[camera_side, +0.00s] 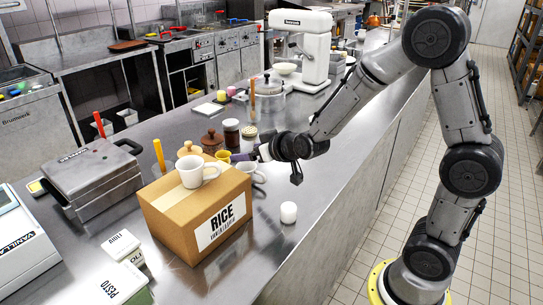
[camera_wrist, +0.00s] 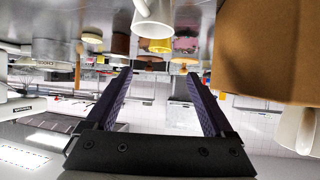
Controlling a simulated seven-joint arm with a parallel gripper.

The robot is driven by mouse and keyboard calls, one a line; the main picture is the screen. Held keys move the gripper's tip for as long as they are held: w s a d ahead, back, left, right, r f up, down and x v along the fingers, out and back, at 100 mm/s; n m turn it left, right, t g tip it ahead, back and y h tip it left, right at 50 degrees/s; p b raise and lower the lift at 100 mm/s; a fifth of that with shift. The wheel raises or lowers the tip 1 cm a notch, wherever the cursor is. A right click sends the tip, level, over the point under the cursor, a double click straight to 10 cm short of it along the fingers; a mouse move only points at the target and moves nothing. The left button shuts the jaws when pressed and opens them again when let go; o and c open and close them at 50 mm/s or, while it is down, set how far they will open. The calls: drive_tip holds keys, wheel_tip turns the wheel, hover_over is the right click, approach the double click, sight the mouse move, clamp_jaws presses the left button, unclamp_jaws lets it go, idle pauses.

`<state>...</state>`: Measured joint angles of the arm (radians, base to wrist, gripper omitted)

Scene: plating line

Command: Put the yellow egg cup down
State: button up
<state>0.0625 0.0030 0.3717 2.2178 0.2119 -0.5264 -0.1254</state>
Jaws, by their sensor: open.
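The small yellow egg cup (camera_side: 223,156) is just behind the rice box, partly hidden by it in the side view. In the wrist view, which looks upside down, the egg cup (camera_wrist: 160,46) appears beyond my fingertips and roughly in line with the gap between them. It seems to rest on the steel counter; its base is hard to make out. My gripper (camera_side: 241,157) has purple fingers and reaches in low from the right, close to the egg cup. In the wrist view my gripper (camera_wrist: 159,76) is open, with nothing between the fingers.
The cardboard rice box (camera_side: 168,221) carries a white cup (camera_side: 190,172). A white mug (camera_side: 257,176) stands beside the box, below my gripper. Wooden-lidded jars (camera_side: 212,141) and dark jars (camera_side: 231,133) stand behind. A white cylinder (camera_side: 288,212) stands on clear counter at the front.

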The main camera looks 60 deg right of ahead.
drive_tip(key=s+a+r+g+y, duration=0.1)
drive_tip(key=s+a+r, duration=0.1)
drive_tip(key=s, duration=0.5)
drive_tip(key=s+a+r+n+g+y, duration=0.1)
drive_tip(key=s+a+r+g, duration=0.1)
drive_tip(key=s, duration=0.5)
wheel_tip(320, 180, up, 2)
drive_tip(key=shift+a+r+n, duration=0.2)
drive_tip(key=shift+a+n, duration=0.1)
drive_tip(key=shift+a, duration=0.15)
drive_tip(key=s+g, duration=0.1)
drive_tip(key=s, duration=0.4)
drive_tip(key=s+g, duration=0.1)
drive_tip(key=s, duration=0.4)
drive_tip(key=s+g, duration=0.1)
drive_tip(key=s, duration=0.4)
drive_tip(key=shift+a+r+n, duration=0.1)
drive_tip(key=shift+a+n, duration=0.05)
drive_tip(key=shift+n, duration=0.15)
drive_tip(key=shift+c, duration=0.8)
drive_tip(key=shift+s, duration=0.4)
drive_tip(key=shift+c, duration=0.9)
